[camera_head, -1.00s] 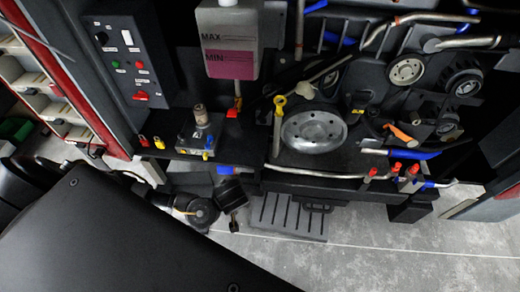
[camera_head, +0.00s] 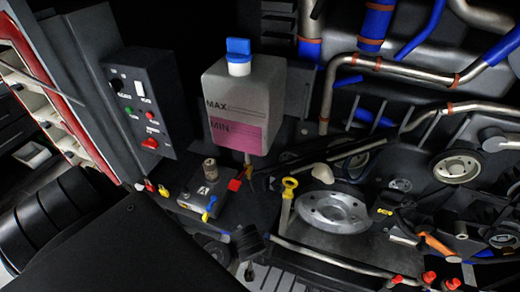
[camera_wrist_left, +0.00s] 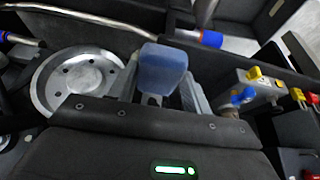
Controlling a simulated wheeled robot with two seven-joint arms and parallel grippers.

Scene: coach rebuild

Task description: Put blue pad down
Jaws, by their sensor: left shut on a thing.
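In the left wrist view, the blue pad (camera_wrist_left: 163,68) is a smooth, rounded block standing up from my left gripper (camera_wrist_left: 158,98). The gripper is shut on its lower end, with grey finger parts on both sides. The pad appears over the dark bench area between the round metal pulley (camera_wrist_left: 75,80) and the small valve block (camera_wrist_left: 250,100). I cannot judge its height above the surface. I cannot make out the pad or the left gripper clearly in the head view. My right gripper is in neither view.
In the head view, a fluid bottle (camera_head: 240,85) with a blue cap stands at centre. A control box (camera_head: 140,100) is left of it. A yellow-ringed dipstick (camera_head: 288,200) rises beside the pulley (camera_head: 335,210). Pipes and hoses crowd the right side.

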